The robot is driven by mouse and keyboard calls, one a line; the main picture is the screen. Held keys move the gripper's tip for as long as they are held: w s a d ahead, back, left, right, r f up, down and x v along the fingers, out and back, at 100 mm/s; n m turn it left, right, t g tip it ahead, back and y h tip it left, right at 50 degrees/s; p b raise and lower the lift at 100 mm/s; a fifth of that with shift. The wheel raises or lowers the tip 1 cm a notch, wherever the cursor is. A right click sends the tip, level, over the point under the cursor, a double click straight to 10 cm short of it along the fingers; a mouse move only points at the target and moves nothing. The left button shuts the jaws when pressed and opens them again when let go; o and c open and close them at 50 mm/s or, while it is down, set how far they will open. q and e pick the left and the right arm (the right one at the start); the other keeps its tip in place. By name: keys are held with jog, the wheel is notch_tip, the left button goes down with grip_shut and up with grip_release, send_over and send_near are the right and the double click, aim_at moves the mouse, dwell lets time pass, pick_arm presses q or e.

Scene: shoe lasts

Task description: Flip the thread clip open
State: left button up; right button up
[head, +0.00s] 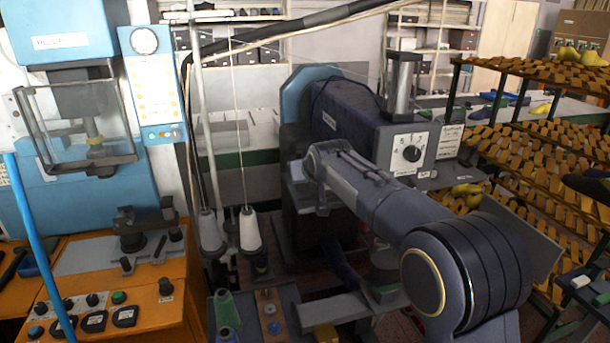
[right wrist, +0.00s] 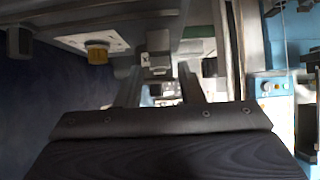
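My right arm reaches in from the right in the head view, in front of the dark blue stitching machine (head: 345,110). In the right wrist view my right gripper (right wrist: 158,78) has two dark fingers set apart, with nothing seen held between them. A small grey block (right wrist: 157,62) shows beyond and between the fingers; I cannot tell if it is the thread clip or whether the fingers touch it. I cannot make out the thread clip for sure in either view. My left gripper is not in view.
White thread cones (head: 250,230) stand left of the machine. A control plate with a black dial (head: 411,153) is on the machine's front. An orange console (head: 130,300) is at lower left. Racks with wooden pegs (head: 540,140) fill the right. A white plate with a yellowish knob (right wrist: 97,52) shows in the wrist view.

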jog(key=shift+s+r+b, duration=0.2)
jog(key=shift+s+b, duration=0.1)
jog(key=b+v, duration=0.2)
jog(key=v, duration=0.5)
jog(key=shift+d, duration=0.15)
